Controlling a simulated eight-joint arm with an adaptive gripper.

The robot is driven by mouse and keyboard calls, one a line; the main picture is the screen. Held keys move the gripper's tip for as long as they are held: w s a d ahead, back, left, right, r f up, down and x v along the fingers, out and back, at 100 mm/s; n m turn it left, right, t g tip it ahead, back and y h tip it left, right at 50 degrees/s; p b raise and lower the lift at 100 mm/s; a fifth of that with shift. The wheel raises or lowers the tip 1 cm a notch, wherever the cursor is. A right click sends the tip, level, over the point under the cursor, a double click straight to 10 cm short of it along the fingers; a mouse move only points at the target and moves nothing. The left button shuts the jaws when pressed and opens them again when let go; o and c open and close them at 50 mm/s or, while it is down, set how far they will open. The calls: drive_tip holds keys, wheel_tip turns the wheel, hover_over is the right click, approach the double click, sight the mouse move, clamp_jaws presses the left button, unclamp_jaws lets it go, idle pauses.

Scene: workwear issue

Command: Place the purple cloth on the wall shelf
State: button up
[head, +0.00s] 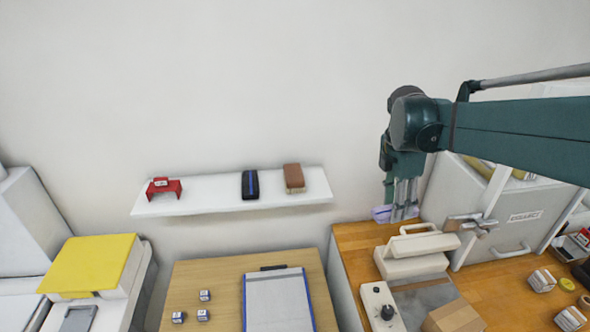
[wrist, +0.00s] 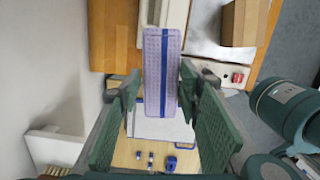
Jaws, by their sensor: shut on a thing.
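The purple cloth (head: 381,213) is a folded lilac pad with a blue stripe. In the wrist view the cloth (wrist: 153,62) shows between the two fingers, its far end sticking out past them. My gripper (head: 403,211) is shut on it, and it also shows in the wrist view (wrist: 158,92). In the head view the gripper points down, above the back left of the wooden worktop, right of the wall shelf. The white wall shelf (head: 218,196) is at the left on the wall. Part of the cloth is hidden behind the fingers.
The shelf holds a red stand (head: 164,187) at its left, a dark blue-striped case (head: 250,185) and a brown brush (head: 294,178) at its right. Free shelf room lies between stand and case. A grey cabinet (head: 505,215) stands close right of my gripper; a white press (head: 412,255) stands below.

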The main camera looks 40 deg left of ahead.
drive_tip(key=s+a+r+n+p, duration=0.1)
drive_tip(key=s+a+r+n, duration=0.1)
drive_tip(key=a, duration=0.8)
drive_tip(key=s+a+r+n+p, duration=0.2)
drive_tip(key=s+a+r+n, duration=0.1)
drive_tip(key=a, duration=0.6)
drive_tip(key=s+a+r+n+p, duration=0.1)
drive_tip(key=s+a+r, duration=0.3)
drive_tip(key=a, duration=0.6)
drive_tip(key=shift+s+a+r+n+y, duration=0.15)
drive_tip(key=shift+a+n+y, duration=0.25)
drive_tip(key=shift+n, duration=0.4)
drive_tip(key=s+a+n+p, duration=0.1)
drive_tip(key=s+a+n, duration=0.2)
drive_tip(key=s+a, duration=0.35)
drive_tip(key=n+y, duration=0.1)
drive_tip(key=n, duration=0.5)
hover_over(215, 189)
drive_tip(key=shift+s+d+f, duration=0.1)
drive_tip(key=shift+s+f, duration=0.1)
drive_tip(key=shift+f, duration=0.1)
drive_tip(key=shift+f, duration=2.15)
drive_tip(key=shift+f+p, duration=0.4)
drive_tip(key=shift+f, duration=1.35)
